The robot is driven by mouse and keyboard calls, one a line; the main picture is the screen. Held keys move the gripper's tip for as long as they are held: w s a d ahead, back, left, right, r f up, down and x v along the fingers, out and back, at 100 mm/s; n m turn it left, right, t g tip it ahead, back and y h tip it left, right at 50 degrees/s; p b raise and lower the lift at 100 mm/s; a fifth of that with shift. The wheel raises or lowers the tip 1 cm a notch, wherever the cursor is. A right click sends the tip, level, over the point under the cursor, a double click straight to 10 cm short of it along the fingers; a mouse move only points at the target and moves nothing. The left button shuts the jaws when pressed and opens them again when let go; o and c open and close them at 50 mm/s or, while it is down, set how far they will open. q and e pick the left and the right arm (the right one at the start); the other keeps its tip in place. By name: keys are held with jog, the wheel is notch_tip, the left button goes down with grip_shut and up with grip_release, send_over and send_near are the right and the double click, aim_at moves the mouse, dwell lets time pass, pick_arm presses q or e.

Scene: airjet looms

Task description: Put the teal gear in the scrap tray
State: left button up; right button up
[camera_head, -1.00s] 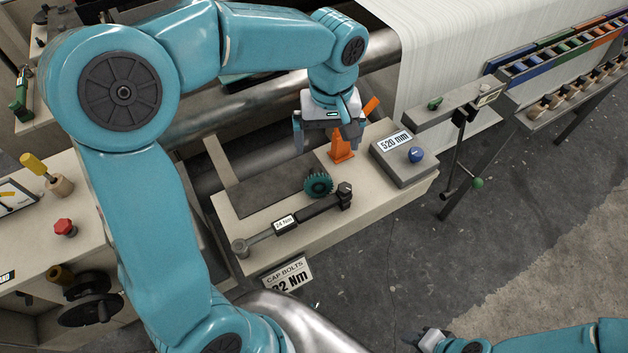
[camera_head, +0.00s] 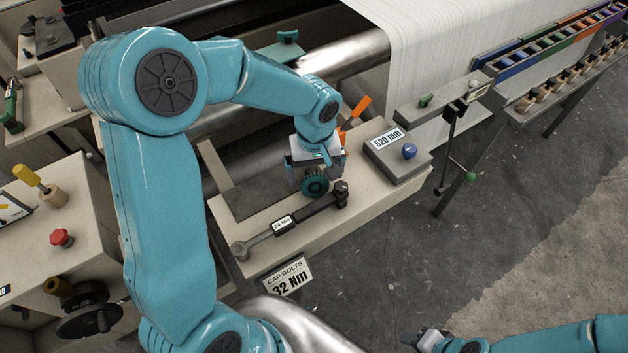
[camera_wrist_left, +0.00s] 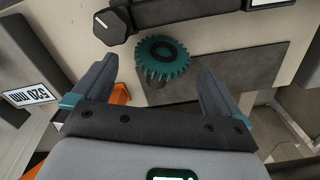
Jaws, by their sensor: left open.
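The teal gear (camera_head: 315,186) is on the beige bench ledge, by the edge of a dark flat mat (camera_head: 245,196). In the left wrist view the gear (camera_wrist_left: 163,58) shows its toothed face, with a dark round stub beside it. My left gripper (camera_head: 314,178) is open at the gear. In the wrist view its two fingers (camera_wrist_left: 158,74) stand on either side of the gear, with gaps, not closed on it. My right gripper (camera_head: 426,340) shows only partly at the bottom edge; its jaws are unclear. I cannot identify a scrap tray in these views.
A torque wrench (camera_head: 290,222) lies just in front of the gear. A grey box with a 520 mm label and blue knob (camera_head: 409,151) stands to the right. An orange-handled item (camera_head: 357,112) stands behind the gripper. A red knob (camera_head: 62,238) is at the left.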

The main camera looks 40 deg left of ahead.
aim_at(314, 175)
pick_arm(q)
notch_tip(314, 175, down, 4)
jog(key=shift+s+r, duration=0.1)
jog(key=shift+s, duration=0.05)
jog(key=shift+f, duration=0.3)
jog(key=shift+r, duration=0.1)
jog(key=c, duration=1.3)
jog(key=shift+o, duration=0.2)
notch_tip(314, 175, up, 20)
